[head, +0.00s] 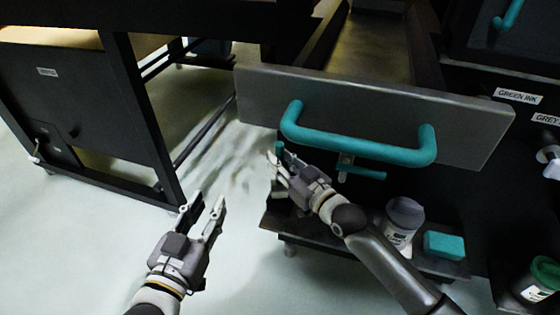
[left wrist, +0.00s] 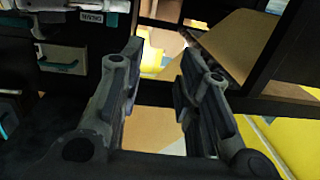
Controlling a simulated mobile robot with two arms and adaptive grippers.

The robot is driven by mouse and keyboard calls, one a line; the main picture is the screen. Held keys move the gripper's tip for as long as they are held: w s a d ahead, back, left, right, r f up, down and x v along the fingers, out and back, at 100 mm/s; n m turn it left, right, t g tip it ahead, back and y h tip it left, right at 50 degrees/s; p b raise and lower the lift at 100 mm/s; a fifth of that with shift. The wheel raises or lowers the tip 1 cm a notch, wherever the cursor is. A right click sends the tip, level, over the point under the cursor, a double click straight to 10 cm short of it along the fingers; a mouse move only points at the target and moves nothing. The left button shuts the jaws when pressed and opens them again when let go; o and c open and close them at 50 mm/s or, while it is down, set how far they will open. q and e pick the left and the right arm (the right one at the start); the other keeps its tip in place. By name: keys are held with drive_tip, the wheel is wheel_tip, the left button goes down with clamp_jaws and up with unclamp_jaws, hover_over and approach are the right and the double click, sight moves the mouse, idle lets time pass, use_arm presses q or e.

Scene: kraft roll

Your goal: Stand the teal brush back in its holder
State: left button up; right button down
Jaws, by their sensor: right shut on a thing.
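My right gripper (head: 279,168) is in front of the open drawer's left part, below its teal handle. It is shut on a small teal piece (head: 279,150), which looks like part of the teal brush; the fingers hide most of it. A dark block-like shape (head: 281,194) at the left end of the low shelf, just below this gripper, may be the holder; I cannot tell for sure. My left gripper (head: 204,210) is open and empty over the pale floor. Its two fingers stand apart in the left wrist view (left wrist: 160,85).
A drawer (head: 460,120) with a teal handle (head: 360,150) is pulled out above the right gripper. The low shelf (head: 440,268) holds a grey-lidded white container (head: 402,222) and a teal block (head: 444,245). A dark cabinet (head: 75,110) stands left. Floor around the left gripper is clear.

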sight(283, 163)
drive_tip(key=shift+f, duration=0.4)
drive_tip(key=c, duration=1.4)
unclamp_jaws()
use_arm(q)
wheel_tip(283, 163, up, 2)
drive_tip(key=shift+w+d+r+t+h, duration=0.15)
drive_tip(key=shift+t+h, duration=0.15)
drive_tip(key=shift+t, duration=0.3)
use_arm(e)
drive_tip(key=shift+o, duration=0.2)
